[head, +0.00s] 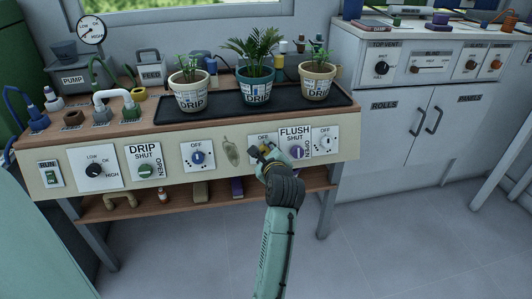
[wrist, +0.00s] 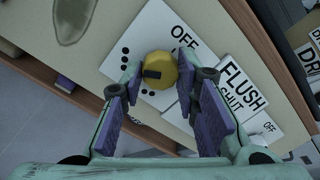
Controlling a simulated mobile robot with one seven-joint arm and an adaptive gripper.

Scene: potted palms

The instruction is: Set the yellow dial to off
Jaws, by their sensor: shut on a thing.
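The yellow dial (wrist: 161,68) sits on a white plate (wrist: 143,40) with "OFF" at its upper right and black dots around the left and lower sides in the wrist view. A dark mark shows on the dial's left part, away from the "OFF" word; its exact setting is hard to tell. My gripper (wrist: 158,72) is shut on the dial, one finger on each side.
The FLUSH plate (head: 297,142) with its knob is close at the right of my gripper. Three potted plants stand on a black tray (head: 226,107) above. The floor in front is clear.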

